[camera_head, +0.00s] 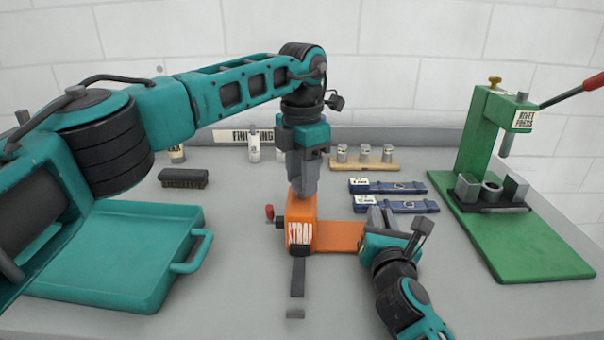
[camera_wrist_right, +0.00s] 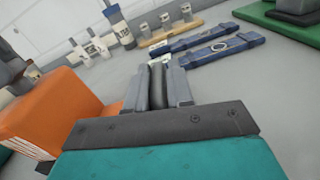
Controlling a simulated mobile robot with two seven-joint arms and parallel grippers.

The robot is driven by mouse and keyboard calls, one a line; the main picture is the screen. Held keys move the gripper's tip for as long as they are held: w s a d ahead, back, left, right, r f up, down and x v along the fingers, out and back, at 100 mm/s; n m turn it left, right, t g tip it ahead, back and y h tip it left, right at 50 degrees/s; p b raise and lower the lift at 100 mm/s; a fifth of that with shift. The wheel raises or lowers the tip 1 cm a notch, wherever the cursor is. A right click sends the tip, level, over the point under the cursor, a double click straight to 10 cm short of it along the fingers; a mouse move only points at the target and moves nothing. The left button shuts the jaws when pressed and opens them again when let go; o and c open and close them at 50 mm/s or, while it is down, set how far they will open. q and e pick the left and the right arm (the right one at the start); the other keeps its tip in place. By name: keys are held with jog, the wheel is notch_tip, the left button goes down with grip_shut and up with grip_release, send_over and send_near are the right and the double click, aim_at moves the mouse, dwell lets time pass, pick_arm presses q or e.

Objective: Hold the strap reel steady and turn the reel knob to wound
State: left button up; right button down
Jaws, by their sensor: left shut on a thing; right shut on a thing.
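The strap reel (camera_head: 335,236) is an orange block with white lettering on its front-left part, standing on the grey table. A dark strap hangs from its front. My left gripper (camera_head: 303,190) reaches down from above and is shut on the reel's upper left part. In the right wrist view the orange reel (camera_wrist_right: 55,105) is at the left. My right gripper (camera_head: 381,216) is at the reel's right end, shut on a dark rounded piece (camera_wrist_right: 157,82) that looks like the reel knob. The fingers hide most of it, and its setting cannot be read.
A small red handle (camera_head: 269,212) sticks out at the reel's left. A teal tray (camera_head: 110,255) and a brush (camera_head: 184,178) are at left. Blue straps (camera_head: 388,186) lie behind my right gripper. A green rivet press (camera_head: 520,230) stands at right.

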pick_arm(q)
jog(key=m, duration=0.5)
jog(key=shift+m, duration=0.3)
jog(key=m, duration=0.5)
jog(key=shift+m, duration=0.3)
pick_arm(e)
jog(key=shift+d, duration=0.1)
pick_arm(q)
jog(key=m, duration=0.5)
jog(key=shift+a, duration=0.1)
jog(key=m, duration=0.6)
jog(key=shift+w, duration=0.1)
pick_arm(e)
jog(key=shift+f, duration=0.1)
pick_arm(q)
jog(key=o, duration=1.1)
jog(key=shift+r, duration=0.15)
notch_tip(320, 180, up, 12)
jog(key=shift+f, duration=0.15)
